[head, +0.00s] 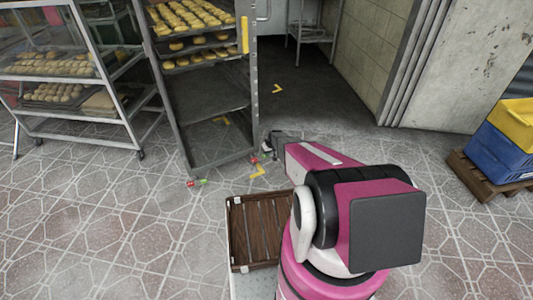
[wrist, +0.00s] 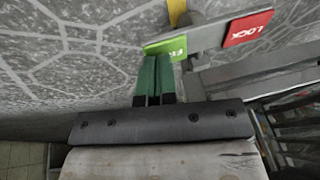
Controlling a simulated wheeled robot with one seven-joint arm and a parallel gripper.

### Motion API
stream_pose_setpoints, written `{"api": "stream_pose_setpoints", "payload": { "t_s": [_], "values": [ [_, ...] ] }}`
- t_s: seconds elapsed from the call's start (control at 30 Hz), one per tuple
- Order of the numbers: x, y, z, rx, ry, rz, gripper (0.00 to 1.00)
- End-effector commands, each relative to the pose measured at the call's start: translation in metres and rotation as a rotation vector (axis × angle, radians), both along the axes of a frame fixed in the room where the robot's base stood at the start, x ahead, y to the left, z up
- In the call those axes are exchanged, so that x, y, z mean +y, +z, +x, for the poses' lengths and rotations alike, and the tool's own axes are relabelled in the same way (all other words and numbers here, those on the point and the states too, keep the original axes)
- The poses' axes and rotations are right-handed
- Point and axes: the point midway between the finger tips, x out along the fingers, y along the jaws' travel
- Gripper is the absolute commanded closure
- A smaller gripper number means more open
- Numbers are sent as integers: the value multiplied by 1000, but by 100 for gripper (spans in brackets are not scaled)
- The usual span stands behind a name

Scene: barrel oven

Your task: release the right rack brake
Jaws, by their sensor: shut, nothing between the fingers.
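The tall rack (head: 250,85) with trays of buns stands at centre. Its right brake shows in the head view as a small red spot (head: 254,160) at the lower right corner, partly hidden by my arm. In the wrist view the brake is a grey bar with a red LOCK pad (wrist: 247,28) at right and a green pad (wrist: 168,47) at left, its lettering partly covered. My gripper (wrist: 157,58) is shut and empty, its green fingertips at the green pad's near edge. I cannot tell whether they touch. It also shows beside the rack corner (head: 270,146).
The left brake (head: 196,183) sits at the rack's other front corner. Another glazed bun rack (head: 70,120) stands at left. A slatted wooden crate (head: 232,235) is close by my arm. Blue and yellow crates (head: 505,135) sit on a pallet at right.

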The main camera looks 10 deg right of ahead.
Motion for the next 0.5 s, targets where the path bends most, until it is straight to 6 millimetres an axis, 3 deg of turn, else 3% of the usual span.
{"api": "stream_pose_setpoints", "payload": {
  "t_s": [0.5],
  "values": [
    [-7,-14,3,8,0,23,100]
  ]
}}
